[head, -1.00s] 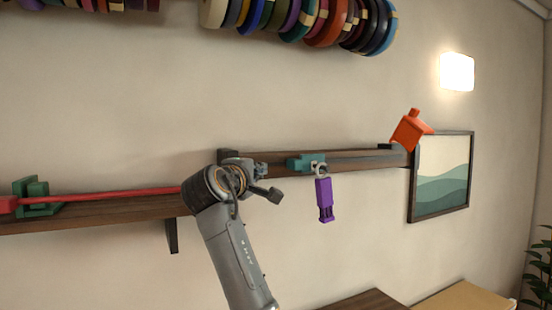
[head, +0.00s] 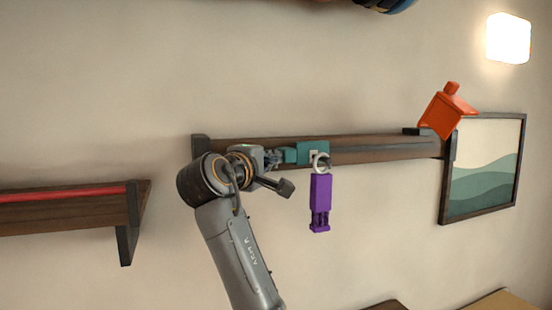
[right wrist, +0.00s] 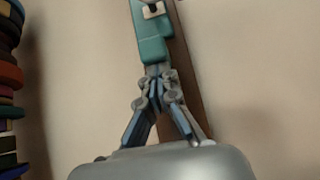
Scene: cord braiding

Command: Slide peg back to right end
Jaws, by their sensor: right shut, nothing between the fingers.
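The peg appears to be a teal sliding block (head: 313,151) on the dark wooden rail (head: 385,150), near the middle of the rail. A pale ring on it carries a hanging purple piece (head: 320,200). My right gripper (head: 277,158) is shut and empty at the block's left end. In the right wrist view the closed fingertips (right wrist: 156,72) meet the end of the teal block (right wrist: 152,42), touching or nearly so. My left gripper is in neither view.
A separate shelf with a red cord (head: 65,196) is at left. The rail between the teal block and the right end looks clear.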

